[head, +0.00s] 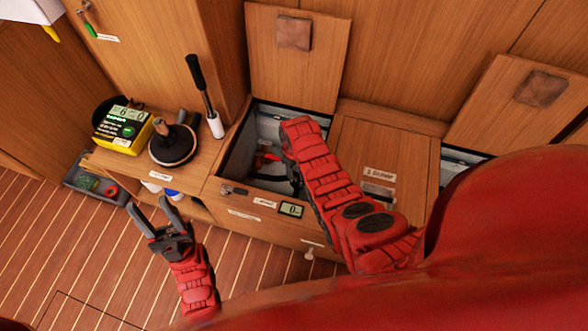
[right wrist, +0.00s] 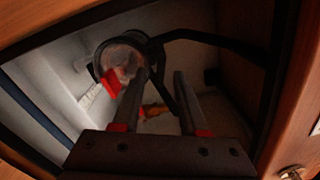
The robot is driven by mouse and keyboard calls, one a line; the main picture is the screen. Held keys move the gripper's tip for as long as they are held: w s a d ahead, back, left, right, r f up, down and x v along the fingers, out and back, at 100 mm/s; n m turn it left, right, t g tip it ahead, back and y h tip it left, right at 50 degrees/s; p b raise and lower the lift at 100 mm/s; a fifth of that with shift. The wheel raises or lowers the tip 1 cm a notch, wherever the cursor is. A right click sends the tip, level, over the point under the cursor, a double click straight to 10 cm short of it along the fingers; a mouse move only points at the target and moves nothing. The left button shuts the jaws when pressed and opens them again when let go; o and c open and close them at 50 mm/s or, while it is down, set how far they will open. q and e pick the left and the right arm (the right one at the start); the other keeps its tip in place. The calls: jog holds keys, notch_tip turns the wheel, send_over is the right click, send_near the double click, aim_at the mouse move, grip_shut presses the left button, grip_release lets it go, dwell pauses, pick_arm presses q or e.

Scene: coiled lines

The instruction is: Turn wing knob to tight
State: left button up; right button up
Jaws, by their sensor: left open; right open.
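My right gripper (right wrist: 161,76) is open and reaches down into the open locker (head: 238,158). In the right wrist view a round, clear-topped fitting (right wrist: 123,58) with a dark rim lies beyond the left fingertip, partly hidden by that finger. A small red part (right wrist: 107,84) shows at its near side; I cannot tell whether this is the wing knob. Nothing is clearly held between the fingers. In the head view the right forearm hides much of the locker, and a red-orange piece (head: 269,156) shows inside. My left gripper (head: 150,206) is open and empty above the floor.
A dark hose (right wrist: 215,42) crosses the locker, and an orange-handled piece (right wrist: 152,110) lies below the fitting. The locker's wooden edges are close around my right arm. The bench left of it carries a winch (head: 174,150), an upright black handle (head: 197,75) and a yellow box (head: 123,130).

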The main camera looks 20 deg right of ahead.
grip_shut()
jog(key=shift+r+m, duration=0.1)
jog(key=shift+m, duration=0.4)
jog(key=m+p, duration=0.1)
jog(key=m, duration=0.2)
jog(key=shift+w+d+p, duration=0.1)
jog(key=shift+p, duration=0.2)
jog(key=m+p, duration=0.1)
jog(key=m, duration=0.2)
jog(key=shift+d+m, duration=0.15)
jog(key=shift+m, duration=0.15)
jog(key=m, duration=0.4)
jog(key=shift+d+p, duration=0.15)
jog(key=shift+p, duration=0.25)
jog(key=shift+s+d+m+p, duration=0.1)
jog(key=shift+s+m+p, duration=0.05)
jog(key=shift+m, duration=1.1)
jog(key=shift+s+d+m+p, duration=0.1)
jog(key=shift+m+p, duration=0.05)
jog(key=shift+m, duration=1.1)
